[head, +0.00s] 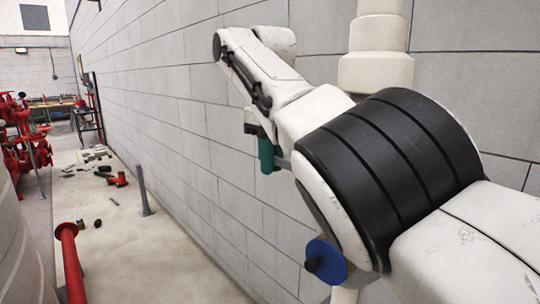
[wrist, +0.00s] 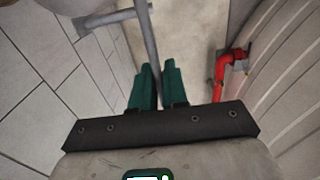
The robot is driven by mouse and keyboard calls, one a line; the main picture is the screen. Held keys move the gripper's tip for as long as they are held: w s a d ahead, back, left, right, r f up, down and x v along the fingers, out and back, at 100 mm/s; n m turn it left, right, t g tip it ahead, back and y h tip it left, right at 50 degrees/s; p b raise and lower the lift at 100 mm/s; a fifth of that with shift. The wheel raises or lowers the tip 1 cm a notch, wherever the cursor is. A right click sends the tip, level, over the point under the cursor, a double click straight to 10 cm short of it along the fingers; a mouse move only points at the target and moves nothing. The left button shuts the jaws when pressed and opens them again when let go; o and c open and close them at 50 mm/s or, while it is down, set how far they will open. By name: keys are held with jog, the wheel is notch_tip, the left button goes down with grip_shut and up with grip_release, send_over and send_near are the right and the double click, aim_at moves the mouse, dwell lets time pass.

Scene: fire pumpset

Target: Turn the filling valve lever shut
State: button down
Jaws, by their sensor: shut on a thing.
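My gripper (wrist: 158,72) has two green fingers and is shut on a slim grey bar (wrist: 150,38), which runs between them. I take this bar as the filling valve lever; its far end leaves the top of the wrist view. In the head view my gripper (head: 268,157) shows as a small green shape in front of the block wall, fingers pointing down. A short piece of grey bar (head: 284,163) shows just right of it and passes behind my arm. The valve body cannot be made out.
The grey block wall (head: 165,95) runs close along the gripper's side. A red pipe (head: 70,262) and a grey post (head: 142,188) stand on the floor, with loose tools around a red one (head: 118,180). A large ribbed tank (wrist: 290,85) is at the right in the wrist view.

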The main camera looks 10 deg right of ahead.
jog(key=shift+s+a+f, duration=0.15)
jog(key=shift+a+f, duration=0.05)
jog(key=shift+f, duration=0.05)
jog(key=c, duration=1.2)
grip_release()
jog(key=shift+s+a+r, duration=0.1)
jog(key=shift+c, duration=0.2)
jog(key=shift+r, duration=0.1)
jog(key=shift+d+r+p, duration=0.2)
jog(key=shift+r+p, duration=0.45)
notch_tip(320, 180, up, 10)
jog(key=p, duration=0.9)
jog(key=shift+a+f, duration=0.25)
